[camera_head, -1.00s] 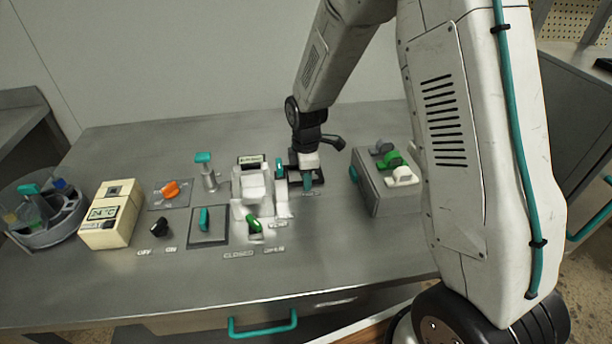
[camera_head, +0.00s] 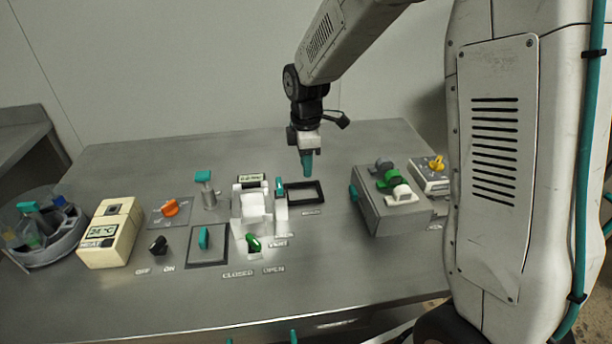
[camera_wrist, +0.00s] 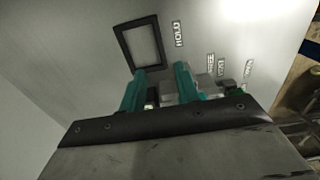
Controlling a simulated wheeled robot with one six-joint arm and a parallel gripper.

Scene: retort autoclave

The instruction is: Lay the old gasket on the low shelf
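No piece in view is clearly marked as the old gasket. A black rectangular frame (camera_head: 306,192) lies flat on the grey table beside the white device; I cannot tell whether it is the gasket or a holder. It also shows in the wrist view (camera_wrist: 120,48), beside a label that seems to read HOLD. My gripper (camera_head: 307,172) points down just above the frame's far side, apart from it. In the wrist view its two teal fingers (camera_wrist: 160,72) stand apart, with nothing clearly held between them. I cannot identify the low shelf.
The white device (camera_head: 252,207) with a green lever stands left of the frame. A grey box (camera_head: 372,205) with several knobs is to the right. A cream temperature box (camera_head: 110,233) and a round clear-sided container (camera_head: 45,235) are at left.

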